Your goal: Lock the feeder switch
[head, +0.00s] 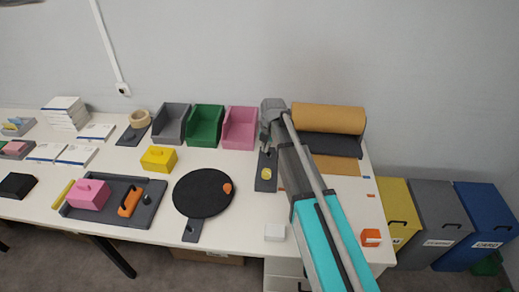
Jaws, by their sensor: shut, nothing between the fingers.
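A dark narrow plate with a yellow knob (266,174) lies on the table just left of the brown paper roll (328,118); it looks like the feeder switch, but I cannot read any label. My gripper (264,148) points down over the far end of this plate, beyond the yellow knob. It is shut and holds nothing. Whether its fingertips touch the plate cannot be told. My arm crosses the right part of the table and hides part of the area beside the plate.
Grey, green and pink bins (240,128) stand left of my gripper. A black round turntable (203,193) lies nearer. A grey tray (146,212) holds a pink block and an orange-handled item. A small white box (274,232) sits at the front edge.

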